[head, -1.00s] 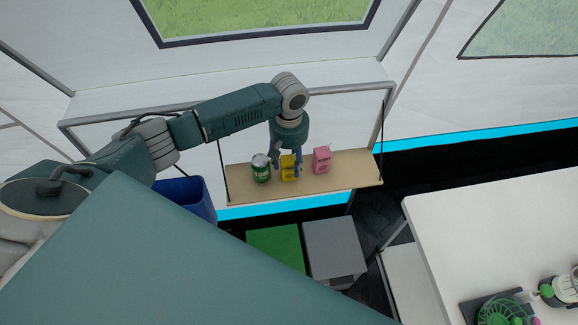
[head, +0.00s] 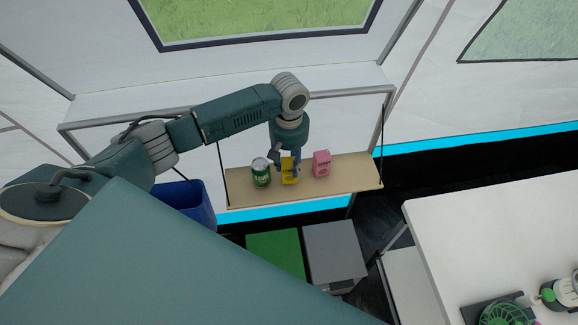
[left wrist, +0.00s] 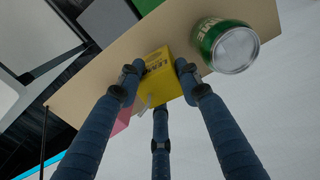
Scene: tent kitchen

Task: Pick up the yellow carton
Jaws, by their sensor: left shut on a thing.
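The yellow carton (head: 290,173) is on the wooden hanging shelf (head: 238,199), between a green can and a pink carton. My left gripper (head: 286,165) reaches down from above with its fingers around the carton. In the left wrist view the yellow carton (left wrist: 158,78) sits between the blue fingers of the left gripper (left wrist: 156,88), which is shut on it. I cannot tell whether the carton's base still touches the shelf. My right gripper is not in view.
The green can (head: 261,171) stands close on the left and the pink carton (head: 322,164) close on the right. The shelf's right end is clear. A blue bin (head: 190,200) is below left. A white table (head: 480,225) stands at right.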

